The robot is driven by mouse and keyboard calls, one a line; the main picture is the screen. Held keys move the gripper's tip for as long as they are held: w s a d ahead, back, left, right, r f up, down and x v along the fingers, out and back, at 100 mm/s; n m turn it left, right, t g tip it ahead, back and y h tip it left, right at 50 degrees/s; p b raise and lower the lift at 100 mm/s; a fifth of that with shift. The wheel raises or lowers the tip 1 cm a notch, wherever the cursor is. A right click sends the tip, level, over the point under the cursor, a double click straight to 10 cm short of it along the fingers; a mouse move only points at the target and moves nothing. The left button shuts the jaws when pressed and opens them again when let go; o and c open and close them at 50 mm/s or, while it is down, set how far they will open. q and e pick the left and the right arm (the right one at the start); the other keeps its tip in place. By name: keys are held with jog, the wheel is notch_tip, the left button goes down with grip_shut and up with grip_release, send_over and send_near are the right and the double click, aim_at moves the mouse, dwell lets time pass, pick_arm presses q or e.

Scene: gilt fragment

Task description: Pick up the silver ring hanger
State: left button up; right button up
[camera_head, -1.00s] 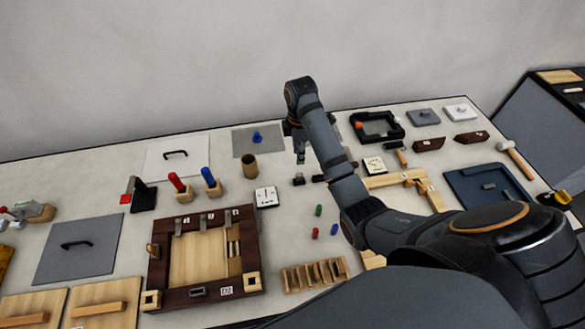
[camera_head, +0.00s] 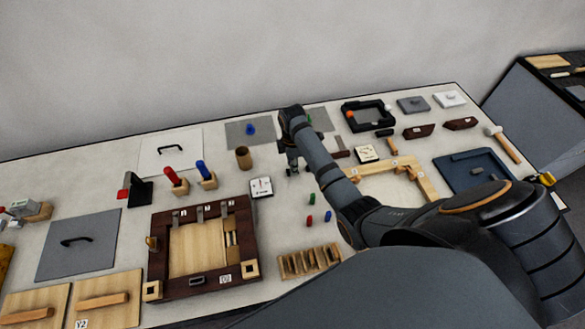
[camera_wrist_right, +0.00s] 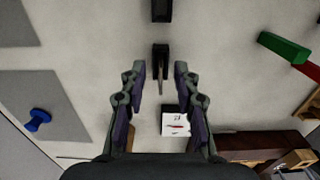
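A small dark block (camera_wrist_right: 160,50) with a thin greyish upright piece (camera_wrist_right: 160,82) lies ahead of and between my right fingers in the right wrist view. This thin piece may be the silver ring hanger; its ring shape cannot be made out. My right gripper (camera_wrist_right: 160,105) is open, with a clear gap between its fingers and nothing gripped. In the head view my right gripper (camera_head: 292,165) points down at the table behind the white card, and the dark block is hidden there by the gripper and arm. My left gripper is not in view.
A white card (camera_wrist_right: 176,122) lies close to the right gripper's fingers. A blue knob (camera_head: 250,129) on a grey plate stands behind. A dark wooden frame (camera_head: 160,257) with silver clips, a brown cup (camera_head: 243,158), and small red, green and blue pegs are nearby.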

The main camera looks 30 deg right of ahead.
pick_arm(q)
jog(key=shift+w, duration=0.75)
pick_arm(e)
grip_shut()
jog(key=shift+r, duration=0.1)
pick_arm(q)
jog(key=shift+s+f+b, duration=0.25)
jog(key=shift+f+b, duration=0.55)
pick_arm(e)
notch_tip(320, 180, up, 10)
